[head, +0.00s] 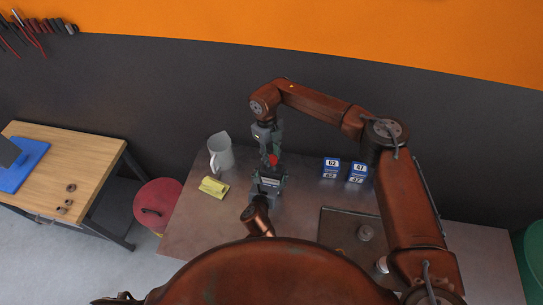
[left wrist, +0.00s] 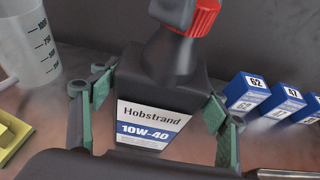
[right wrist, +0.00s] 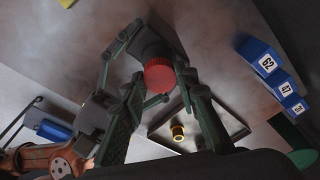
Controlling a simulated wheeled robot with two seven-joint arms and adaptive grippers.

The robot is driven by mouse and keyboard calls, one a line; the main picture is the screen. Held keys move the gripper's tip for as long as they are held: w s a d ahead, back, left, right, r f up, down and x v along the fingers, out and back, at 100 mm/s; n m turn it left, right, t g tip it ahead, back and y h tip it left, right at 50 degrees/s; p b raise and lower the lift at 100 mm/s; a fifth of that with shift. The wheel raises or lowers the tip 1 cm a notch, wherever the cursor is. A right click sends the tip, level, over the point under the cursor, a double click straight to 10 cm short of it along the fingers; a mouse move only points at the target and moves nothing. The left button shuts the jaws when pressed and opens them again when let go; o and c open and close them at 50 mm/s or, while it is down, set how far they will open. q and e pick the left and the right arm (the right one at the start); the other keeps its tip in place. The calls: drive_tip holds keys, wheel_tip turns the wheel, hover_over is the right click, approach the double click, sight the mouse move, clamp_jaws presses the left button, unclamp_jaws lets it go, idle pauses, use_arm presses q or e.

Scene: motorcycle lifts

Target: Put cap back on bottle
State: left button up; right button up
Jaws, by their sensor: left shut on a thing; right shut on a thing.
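The black bottle (left wrist: 160,92), labelled Hobstrand 10W-40, stands on the grey table, its neck rising from the shoulder. My left gripper (head: 268,184) is shut around the bottle, with a finger on each side of its body in the left wrist view (left wrist: 158,100). The red ribbed cap (head: 273,160) is at the top of the bottle, between the fingers of my right gripper (head: 271,154), which comes from above. The cap also shows in the left wrist view (left wrist: 197,17) and right wrist view (right wrist: 159,75). I cannot tell whether it is seated on the neck.
Blue numbered boxes (head: 331,167) stand to the right. A dark tray (head: 335,225) holding small parts is at the front right. A red round container (head: 157,203) stands beside the table.

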drive_tip(key=m, duration=0.6)
drive_tip(key=shift+d+m+y, duration=0.1)
drive_tip(key=shift+m+y, duration=0.2)
drive_tip(key=shift+y, duration=0.1)
drive_tip(key=m, duration=0.3)
drive_tip(key=shift+m, duration=0.3)
drive_tip(key=m, duration=0.4)
drive_tip(key=shift+y, duration=0.4)
drive_tip(key=m, duration=0.5)
drive_tip(key=shift+d+y, duration=0.1)
drive_tip(key=shift+y, duration=0.2)
drive_tip(key=m+t, duration=0.1)
drive_tip(key=m, duration=0.6)
drive_tip(key=o, duration=0.8)
drive_tip(key=shift+c, duration=0.2)
wheel_tip(320, 180, up, 12)
drive_tip(key=d, duration=0.1)
drive_tip(key=shift+d, duration=0.2)
drive_tip(key=shift+f, duration=0.1)
